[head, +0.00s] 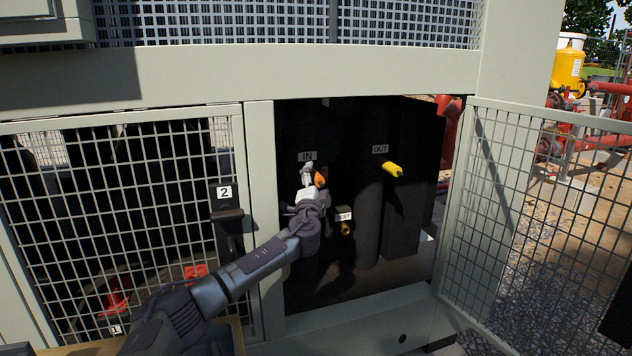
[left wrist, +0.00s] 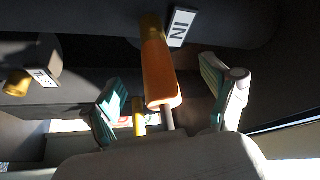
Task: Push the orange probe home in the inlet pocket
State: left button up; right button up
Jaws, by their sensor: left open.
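The orange probe (head: 319,180) is at the pocket by the IN label (head: 307,156) inside the open bay. In the left wrist view the orange probe (left wrist: 160,75) points into the brass inlet pocket (left wrist: 151,27), with a grey lead at its near end. Its orange body meets the brass, but I cannot tell how deep it sits. My left gripper (head: 311,174) is open; in the wrist view its two fingers (left wrist: 168,92) stand either side of the probe's near end, with gaps on both sides. My right gripper is not in view.
A yellow probe (head: 393,169) sits under the OUT label (head: 380,149). A brass test pocket (head: 346,229) is below, by its TEST label (head: 344,215). A mesh door (head: 535,215) stands open at right; a mesh panel (head: 110,220) closes the left bay.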

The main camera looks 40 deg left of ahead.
pick_arm(q)
jog(key=s+a+r+v, duration=0.1)
jog(key=v, duration=0.6)
notch_tip(320, 180, up, 10)
jog(key=shift+d, duration=0.45)
dwell(0.4)
jog(key=shift+w+f, duration=0.1)
jog(key=shift+f, duration=0.1)
